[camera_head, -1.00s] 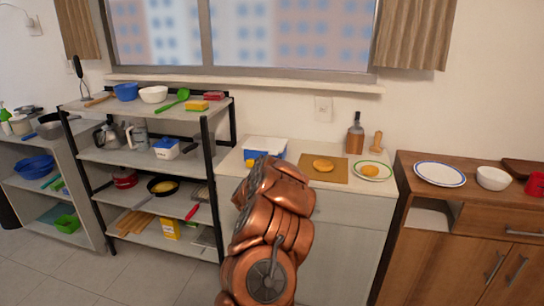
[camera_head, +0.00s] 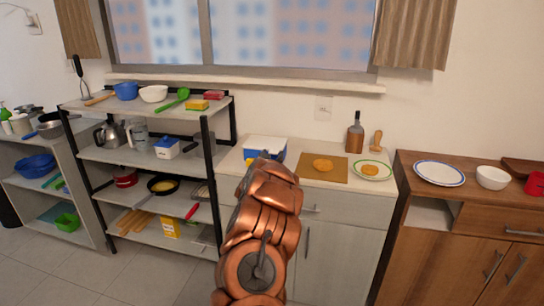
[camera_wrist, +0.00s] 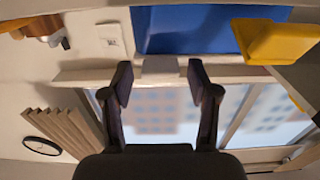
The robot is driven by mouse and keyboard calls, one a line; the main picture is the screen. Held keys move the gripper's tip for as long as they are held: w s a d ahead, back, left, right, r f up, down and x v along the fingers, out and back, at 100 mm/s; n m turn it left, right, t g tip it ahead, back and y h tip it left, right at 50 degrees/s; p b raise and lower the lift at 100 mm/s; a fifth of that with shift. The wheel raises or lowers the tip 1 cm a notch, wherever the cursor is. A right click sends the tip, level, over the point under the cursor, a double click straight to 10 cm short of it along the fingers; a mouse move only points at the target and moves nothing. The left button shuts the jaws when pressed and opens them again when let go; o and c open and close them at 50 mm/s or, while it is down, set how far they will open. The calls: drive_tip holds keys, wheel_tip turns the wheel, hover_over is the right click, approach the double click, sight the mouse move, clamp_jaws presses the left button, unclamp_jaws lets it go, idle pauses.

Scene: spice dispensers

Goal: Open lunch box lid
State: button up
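The lunch box (camera_head: 253,154), blue with a white lid (camera_head: 265,141), stands on the light counter below the window. The lid looks down on the box. My gripper (camera_head: 266,155) is at the box's front side, mostly hidden by my copper arm. In the wrist view a blue surface of the box (camera_wrist: 190,30) fills the top middle, with a small white tab (camera_wrist: 160,66) below it. My gripper (camera_wrist: 159,80) is open there, its two dark fingers apart on either side of the tab. I cannot tell whether they touch it. A yellow piece (camera_wrist: 275,40) juts out at the right.
A black-framed shelf (camera_head: 206,165) is close on the left. The wall and window are behind.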

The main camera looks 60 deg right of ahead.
clamp_jaws()
idle(0.3)
drive_tip(key=shift+r, duration=0.15)
